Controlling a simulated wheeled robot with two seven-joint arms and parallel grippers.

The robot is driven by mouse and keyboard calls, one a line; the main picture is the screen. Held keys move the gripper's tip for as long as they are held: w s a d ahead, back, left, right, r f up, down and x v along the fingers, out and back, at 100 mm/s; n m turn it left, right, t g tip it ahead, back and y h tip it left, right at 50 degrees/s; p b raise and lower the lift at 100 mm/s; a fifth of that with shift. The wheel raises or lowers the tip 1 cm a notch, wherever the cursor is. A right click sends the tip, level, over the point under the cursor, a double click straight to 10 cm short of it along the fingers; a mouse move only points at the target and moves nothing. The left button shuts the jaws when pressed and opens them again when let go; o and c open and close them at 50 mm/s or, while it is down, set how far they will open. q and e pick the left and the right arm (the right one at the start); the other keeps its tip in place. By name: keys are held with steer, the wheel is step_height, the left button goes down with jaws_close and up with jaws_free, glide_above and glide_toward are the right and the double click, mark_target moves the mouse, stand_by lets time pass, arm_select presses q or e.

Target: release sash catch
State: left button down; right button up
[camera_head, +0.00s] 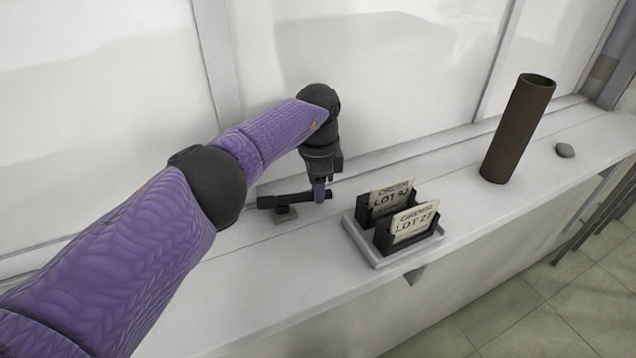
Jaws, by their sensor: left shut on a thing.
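The sash catch (281,203) is a dark lever on a small grey base, on the white sill close to the window frame. Its lever lies roughly along the sill. My left gripper (319,192) reaches down from above and is shut on the right end of the lever. Its fingers hide part of that end. My right gripper is not in view.
Right of the catch, a light tray (372,254) holds two black holders with lot cards (412,222). Farther right stand a brown tube (517,130) and a small grey stone-like piece (565,151). The sill (460,190) is clear between tray and tube.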

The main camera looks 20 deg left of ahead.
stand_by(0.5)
arm_select(q)
steer(key=c, duration=0.5)
jaws_free()
steer(key=shift+w, duration=0.1)
step_height(320, 180, up, 10)
steer(key=shift+b, duration=0.9)
